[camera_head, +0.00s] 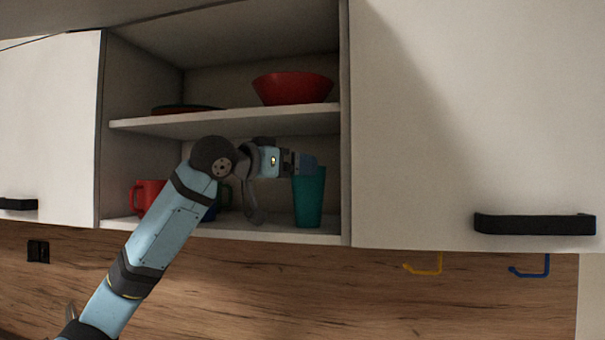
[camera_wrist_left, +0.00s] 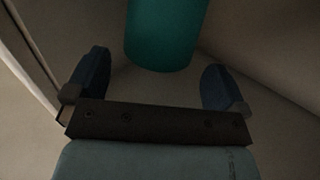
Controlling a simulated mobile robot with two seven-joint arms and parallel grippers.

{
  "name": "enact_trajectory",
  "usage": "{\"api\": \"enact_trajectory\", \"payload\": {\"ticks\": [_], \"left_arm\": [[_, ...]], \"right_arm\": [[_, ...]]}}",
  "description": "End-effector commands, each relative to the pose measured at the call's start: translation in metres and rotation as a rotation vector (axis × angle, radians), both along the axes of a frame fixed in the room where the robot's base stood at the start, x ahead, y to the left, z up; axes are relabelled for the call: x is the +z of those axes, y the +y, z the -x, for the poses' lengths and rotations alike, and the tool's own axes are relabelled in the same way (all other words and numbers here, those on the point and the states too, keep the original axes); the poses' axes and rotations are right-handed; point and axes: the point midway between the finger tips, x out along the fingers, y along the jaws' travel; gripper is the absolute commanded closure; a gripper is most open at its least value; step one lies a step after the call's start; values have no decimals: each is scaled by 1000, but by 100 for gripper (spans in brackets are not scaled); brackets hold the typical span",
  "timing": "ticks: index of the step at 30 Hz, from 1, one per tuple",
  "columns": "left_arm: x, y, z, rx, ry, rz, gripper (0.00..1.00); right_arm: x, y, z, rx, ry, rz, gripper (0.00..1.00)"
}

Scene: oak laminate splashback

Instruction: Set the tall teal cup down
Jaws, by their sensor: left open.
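The tall teal cup (camera_head: 309,203) stands upright on the lower shelf of the open cabinet, near its right wall. My left gripper (camera_head: 304,163) is at the cup's upper part in the head view, and its fingers hide part of the rim. In the left wrist view the teal cup (camera_wrist_left: 166,32) is ahead of the open left gripper (camera_wrist_left: 160,85), between the lines of its two spread fingers. A gap shows between each fingertip and the cup. My right gripper is in neither view.
A red mug (camera_head: 148,194) and a partly hidden blue item stand left on the lower shelf (camera_head: 270,231). A red bowl (camera_head: 292,88) and dark red plates (camera_head: 185,109) sit on the upper shelf (camera_head: 235,122), above my arm. Closed doors flank the opening.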

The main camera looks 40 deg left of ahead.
Motion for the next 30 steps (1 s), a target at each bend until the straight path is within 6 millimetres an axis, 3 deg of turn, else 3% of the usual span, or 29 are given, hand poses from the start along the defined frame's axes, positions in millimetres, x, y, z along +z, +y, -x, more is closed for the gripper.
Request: {"api": "enact_trajectory", "payload": {"ticks": [6,12,30], "left_arm": [[-1,4,48,3,0,-2,0],[2,6,74,2,0,-2,0],[4,6,81,0,1,0,0]], "right_arm": [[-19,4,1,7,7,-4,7],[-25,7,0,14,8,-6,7],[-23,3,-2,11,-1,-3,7]]}}
